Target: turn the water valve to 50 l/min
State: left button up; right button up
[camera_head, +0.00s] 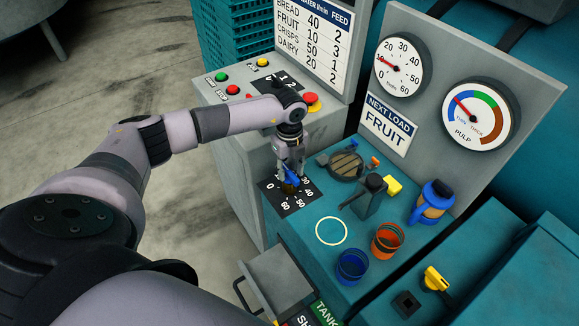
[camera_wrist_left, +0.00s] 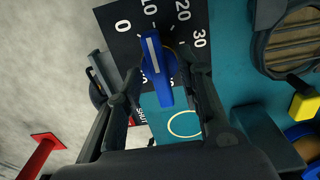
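The water valve is a blue handle (camera_head: 291,179) with a white stripe, on a black dial plate (camera_head: 278,197) numbered from 0 upward. In the left wrist view the handle (camera_wrist_left: 157,72) has its striped end towards the 10 mark on the plate (camera_wrist_left: 117,45). My left gripper (camera_head: 289,172) comes down over the valve from above. Its fingers (camera_wrist_left: 163,82) stand on both sides of the handle with visible gaps, so it looks open around it. The round gauge (camera_head: 412,65) on the panel has its red needle near 10. My right gripper is not in view.
A chart (camera_head: 314,40) shows several foods with water and feed values. The sign (camera_head: 386,125) reads NEXT LOAD FRUIT.

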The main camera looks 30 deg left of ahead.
pick_arm(q)
grip_shut()
dwell(0.4)
